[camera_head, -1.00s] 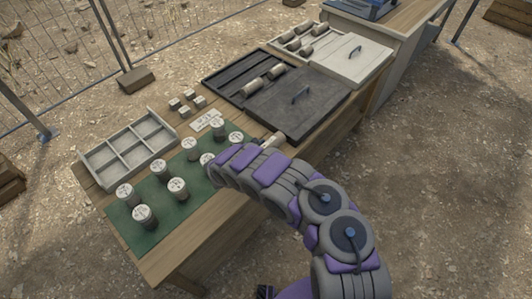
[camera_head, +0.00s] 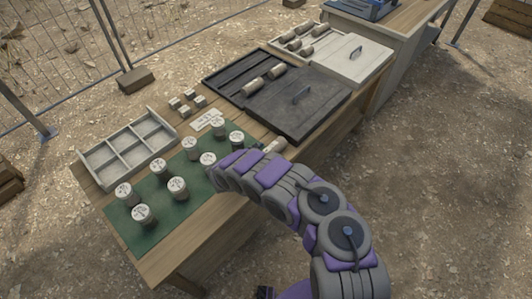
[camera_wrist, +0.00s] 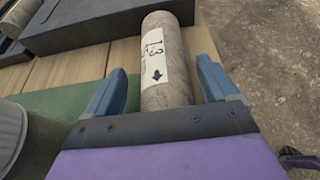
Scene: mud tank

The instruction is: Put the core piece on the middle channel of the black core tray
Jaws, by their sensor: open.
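The core piece (camera_wrist: 163,60) is a grey-brown cylinder with a white label and a down arrow. In the wrist view it lies lengthwise between the two blue fingers of my gripper (camera_wrist: 163,88), which are open with a gap on each side. In the head view the core piece (camera_head: 275,146) shows only its far end near the table's front edge; my arm hides the rest and the fingers. The black core tray (camera_head: 222,91) lies behind it, its right part covered by a dark lid (camera_head: 288,106) with a handle. Two core pieces (camera_head: 253,84) lie in its uncovered part.
Several white-topped cylinders (camera_head: 177,187) stand on a green mat (camera_head: 140,238) left of my gripper. A grey divided box (camera_head: 128,147) and small blocks (camera_head: 186,108) are behind them. A pale core tray (camera_head: 280,47) with a lid (camera_head: 350,58) stands beyond the black one.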

